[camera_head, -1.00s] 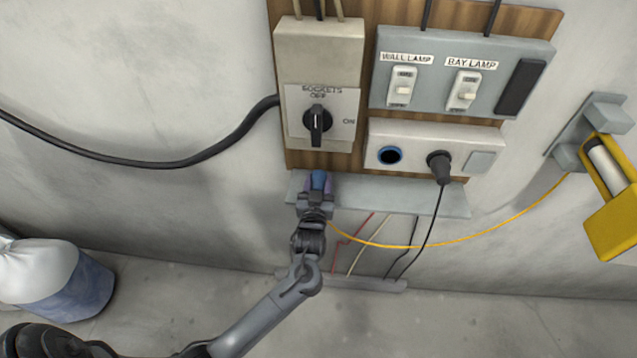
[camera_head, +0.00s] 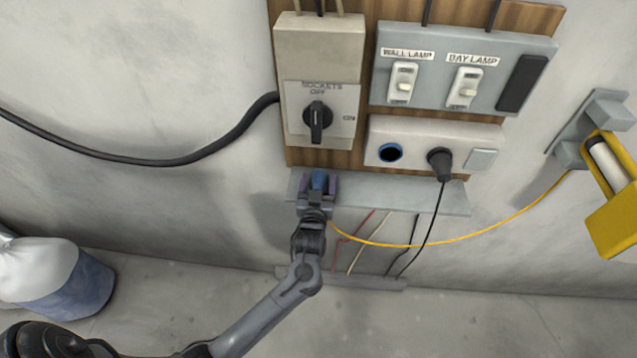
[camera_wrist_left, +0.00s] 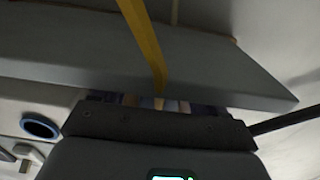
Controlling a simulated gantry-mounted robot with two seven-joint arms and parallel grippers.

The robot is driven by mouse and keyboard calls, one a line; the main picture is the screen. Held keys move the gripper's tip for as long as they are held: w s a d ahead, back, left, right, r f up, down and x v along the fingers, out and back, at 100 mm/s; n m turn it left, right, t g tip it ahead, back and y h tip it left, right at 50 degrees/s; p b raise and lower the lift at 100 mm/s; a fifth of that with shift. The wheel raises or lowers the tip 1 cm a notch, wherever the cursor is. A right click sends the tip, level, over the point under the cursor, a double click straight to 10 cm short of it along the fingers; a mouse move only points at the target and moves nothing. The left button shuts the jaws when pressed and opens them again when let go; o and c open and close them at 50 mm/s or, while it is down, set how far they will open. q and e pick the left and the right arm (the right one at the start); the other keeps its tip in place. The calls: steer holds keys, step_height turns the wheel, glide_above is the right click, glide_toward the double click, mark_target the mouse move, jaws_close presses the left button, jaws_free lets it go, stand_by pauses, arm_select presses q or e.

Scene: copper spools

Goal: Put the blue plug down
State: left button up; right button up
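The blue plug (camera_head: 319,181) is at the left part of the grey shelf (camera_head: 400,198), below the sockets box; I cannot tell exactly how it touches the shelf. My left gripper (camera_head: 318,184) is around it, its two purple-tinted fingers spread with a gap on each side of the plug. In the left wrist view the yellow cable (camera_wrist_left: 147,45) runs down to the plug, which is mostly hidden behind the gripper body. The shelf (camera_wrist_left: 200,70) also shows there. My right gripper is out of view.
The socket box (camera_head: 430,135) above the shelf has an empty blue-ringed socket (camera_head: 390,153) and a black plug (camera_head: 439,164) in the other. A rotary switch (camera_head: 317,120) is above left. The yellow cable (camera_head: 440,243) hangs towards a yellow lamp (camera_head: 612,205) at right. The shelf's middle is clear.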

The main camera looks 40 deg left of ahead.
arm_select(q)
steer(key=shift+r, duration=0.55)
steer(key=v, duration=1.2)
steer(key=shift+p, duration=0.4)
